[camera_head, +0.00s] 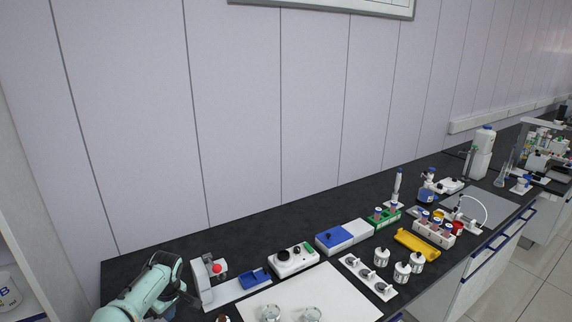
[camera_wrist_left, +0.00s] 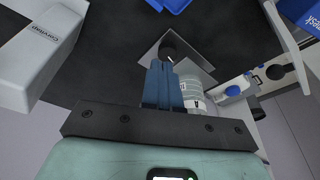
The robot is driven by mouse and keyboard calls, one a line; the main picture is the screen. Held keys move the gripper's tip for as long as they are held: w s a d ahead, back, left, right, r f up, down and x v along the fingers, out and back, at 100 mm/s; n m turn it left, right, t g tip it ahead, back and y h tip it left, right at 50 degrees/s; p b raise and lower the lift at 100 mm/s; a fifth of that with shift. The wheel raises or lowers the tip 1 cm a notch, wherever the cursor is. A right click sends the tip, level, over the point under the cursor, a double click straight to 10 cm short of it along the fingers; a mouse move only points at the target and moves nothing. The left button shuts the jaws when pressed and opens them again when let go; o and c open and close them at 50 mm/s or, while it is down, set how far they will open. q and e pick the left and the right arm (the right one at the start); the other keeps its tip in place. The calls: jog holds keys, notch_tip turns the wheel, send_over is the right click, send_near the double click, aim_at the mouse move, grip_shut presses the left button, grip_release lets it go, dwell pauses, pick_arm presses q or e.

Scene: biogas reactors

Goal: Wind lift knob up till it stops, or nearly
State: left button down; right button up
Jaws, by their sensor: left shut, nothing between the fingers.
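My left gripper (camera_head: 180,289) is at the lower left of the bench in the head view, dark and partly hidden by my arm. In the left wrist view its two blue-grey fingers (camera_wrist_left: 160,84) are shut together and empty. Just beyond the fingertips is a round black knob-like part (camera_wrist_left: 171,45) on a grey, diamond-shaped metal plate (camera_wrist_left: 149,55). I cannot tell if the fingers touch it, nor for sure that it is the lift knob. A white device at the right has a black knob (camera_wrist_left: 275,72) and a blue knob (camera_wrist_left: 236,92).
A white bottle (camera_wrist_left: 194,92) stands close beside the fingers. A pale box (camera_wrist_left: 42,62) is at the upper left of the wrist view. In the head view, a white stand (camera_head: 202,281) with a red part (camera_head: 217,267) and a blue tray (camera_head: 254,279) is right of my gripper.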

pick_arm(q)
jog(key=f, duration=0.2)
jog(key=f+b, duration=0.1)
jog(key=f, duration=0.2)
jog(key=shift+s, duration=0.2)
jog(key=shift+b+x, duration=0.4)
jog(key=shift+x, duration=0.5)
pick_arm(e)
jog(key=shift+s+d+f, duration=0.1)
jog(key=shift+s+f, duration=1.15)
jog(key=shift+s, duration=0.15)
